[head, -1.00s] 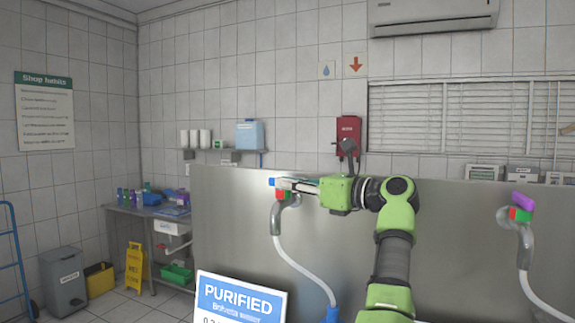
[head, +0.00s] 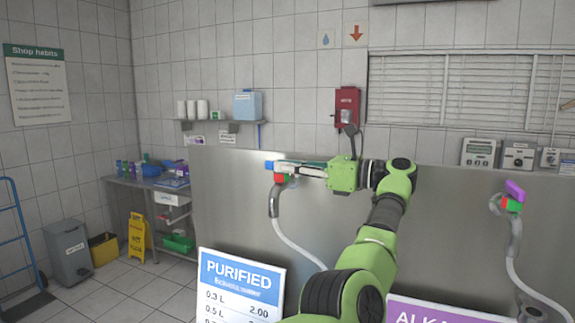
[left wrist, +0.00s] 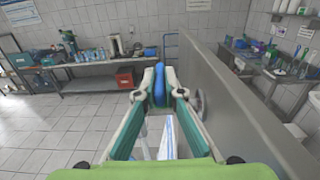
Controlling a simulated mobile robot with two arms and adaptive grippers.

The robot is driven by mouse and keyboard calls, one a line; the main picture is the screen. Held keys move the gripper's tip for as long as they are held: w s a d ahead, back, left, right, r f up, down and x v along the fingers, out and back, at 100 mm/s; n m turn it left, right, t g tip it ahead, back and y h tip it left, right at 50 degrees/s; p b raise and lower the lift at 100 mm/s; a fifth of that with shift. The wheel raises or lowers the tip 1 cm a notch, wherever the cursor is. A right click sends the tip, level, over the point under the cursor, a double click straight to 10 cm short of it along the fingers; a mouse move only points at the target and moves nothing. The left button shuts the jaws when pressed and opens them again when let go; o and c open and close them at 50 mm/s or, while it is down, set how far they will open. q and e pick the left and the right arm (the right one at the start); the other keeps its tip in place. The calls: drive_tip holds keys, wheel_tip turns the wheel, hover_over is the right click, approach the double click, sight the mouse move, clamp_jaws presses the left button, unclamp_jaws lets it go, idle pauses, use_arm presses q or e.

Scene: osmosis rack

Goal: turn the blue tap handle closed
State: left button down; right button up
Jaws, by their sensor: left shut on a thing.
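The blue tap handle (head: 269,164) sits at the top of the left tap (head: 275,200), above its red and green parts, in front of the steel panel. My left gripper (head: 279,166) reaches it from the right, its fingers pointing left and shut on the handle. In the left wrist view the blue handle (left wrist: 159,82) stands upright between the fingertips of my left gripper (left wrist: 159,92). The fingers hide part of the handle. My right gripper is in neither view.
A second tap with a purple handle (head: 515,190) stands at the right. A steel panel (head: 235,210) runs behind both taps. A "PURIFIED" price sign (head: 240,285) stands below the left tap, and a purple-topped sign (head: 440,312) is at bottom right.

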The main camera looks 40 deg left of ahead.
use_arm(q)
drive_tip(key=shift+f, duration=0.15)
drive_tip(key=c, duration=2.1)
unclamp_jaws()
drive_tip(key=shift+c, duration=0.2)
